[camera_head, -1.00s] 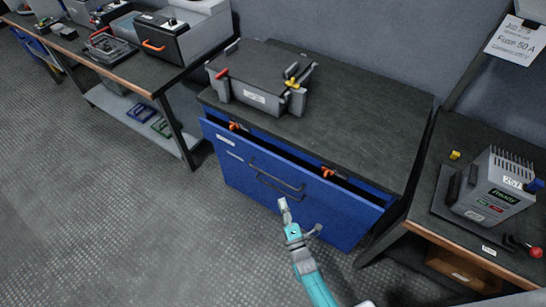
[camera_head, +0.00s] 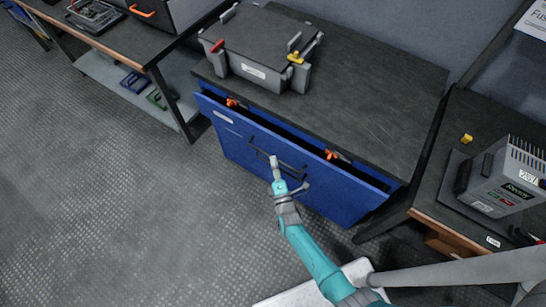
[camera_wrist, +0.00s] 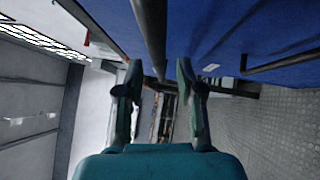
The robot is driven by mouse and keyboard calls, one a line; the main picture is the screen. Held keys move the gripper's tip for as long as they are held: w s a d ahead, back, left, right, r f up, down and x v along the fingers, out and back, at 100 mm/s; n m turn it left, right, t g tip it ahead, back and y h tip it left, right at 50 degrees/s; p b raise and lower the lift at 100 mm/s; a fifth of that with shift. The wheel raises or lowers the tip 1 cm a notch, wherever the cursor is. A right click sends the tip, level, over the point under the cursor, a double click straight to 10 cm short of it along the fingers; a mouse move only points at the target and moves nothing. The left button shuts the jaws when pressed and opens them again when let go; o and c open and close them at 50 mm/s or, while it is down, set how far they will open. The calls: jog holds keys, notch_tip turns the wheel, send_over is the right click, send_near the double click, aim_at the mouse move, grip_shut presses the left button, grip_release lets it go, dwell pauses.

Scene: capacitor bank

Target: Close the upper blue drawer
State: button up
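The upper blue drawer (camera_head: 222,117) stands partly pulled out under the dark worktop. A dark gap and orange-and-black items show behind its front. Its dark bar handle (camera_head: 258,151) is on the front face. My gripper (camera_head: 275,165) is in front of the drawer, close to the handle. In the wrist view my gripper (camera_wrist: 158,78) has its two fingers apart with nothing clamped. A dark handle bar (camera_wrist: 150,35) runs in line with the gap between the fingers, beside the blue front. Whether the fingers touch it cannot be told.
A grey box-shaped device (camera_head: 262,50) sits on the worktop (camera_head: 380,90). A bench with a grey power unit (camera_head: 505,175) stands at the right. Another bench (camera_head: 120,45) stands at the left. The floor (camera_head: 120,210) in front of the drawers is clear.

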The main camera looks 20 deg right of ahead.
jog(key=shift+w+d+r, duration=0.1)
jog(key=shift+w, duration=0.55)
jog(key=shift+w+d+r, duration=0.1)
jog(key=shift+w, duration=0.55)
grip_shut()
